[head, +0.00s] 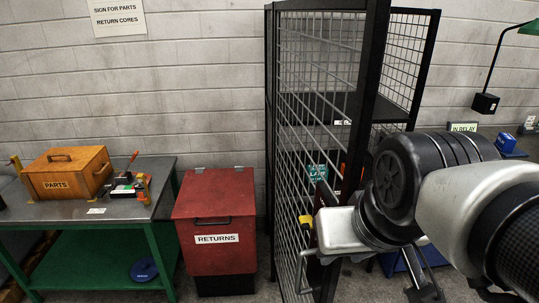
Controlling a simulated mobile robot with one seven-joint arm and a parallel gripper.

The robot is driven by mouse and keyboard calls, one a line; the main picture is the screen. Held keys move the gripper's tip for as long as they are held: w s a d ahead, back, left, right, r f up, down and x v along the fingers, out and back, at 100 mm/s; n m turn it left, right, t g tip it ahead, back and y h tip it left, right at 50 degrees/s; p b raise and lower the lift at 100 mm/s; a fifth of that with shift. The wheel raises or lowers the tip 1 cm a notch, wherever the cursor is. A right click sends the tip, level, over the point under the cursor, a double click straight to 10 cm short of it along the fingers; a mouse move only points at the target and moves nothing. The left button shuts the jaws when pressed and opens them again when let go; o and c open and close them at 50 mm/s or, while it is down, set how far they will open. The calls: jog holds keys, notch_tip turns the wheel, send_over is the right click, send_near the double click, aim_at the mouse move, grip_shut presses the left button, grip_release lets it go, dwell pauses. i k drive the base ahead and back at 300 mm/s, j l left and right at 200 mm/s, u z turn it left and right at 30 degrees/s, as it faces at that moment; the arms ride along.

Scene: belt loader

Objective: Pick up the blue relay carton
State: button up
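A small blue carton (506,142) sits at the far right, beside a sign reading "IN RELAY" (464,127); I take it for the blue relay carton. No gripper touches it. My arm reaches in from the right edge, below and in front of the carton. My gripper (324,238) is at the arm's pale end, beside the front edge of the mesh cage door (320,110) and close to its handle (301,268). Its fingers are not clear, so I cannot tell whether they grip the handle.
The cage door stands between my gripper and the left side. A red RETURNS bin (215,215) stands left of it. A green-legged bench (110,212) with a wooden PARTS box (68,173) stands further left.

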aim_at(505, 143)
jog(key=k, duration=0.4)
jog(key=k+z, duration=0.1)
jog(key=z, duration=0.65)
jog(key=k+l+z, duration=0.1)
jog(key=z, duration=0.25)
jog(key=i+l+z, duration=0.15)
jog(key=i+z, duration=0.2)
jog(key=i, duration=1.85)
jog(key=u, duration=0.3)
jog(key=i+l+u, duration=0.15)
jog(key=u, duration=0.2)
jog(key=i+l+u, duration=0.15)
jog(key=l+u, duration=0.25)
jog(key=i+l+u, duration=0.1)
jog(key=u, duration=0.25)
jog(key=i+l+u, duration=0.1)
jog(key=l+u, duration=0.15)
jog(key=l, duration=0.35)
jog(key=l+u, duration=0.2)
jog(key=l, duration=0.4)
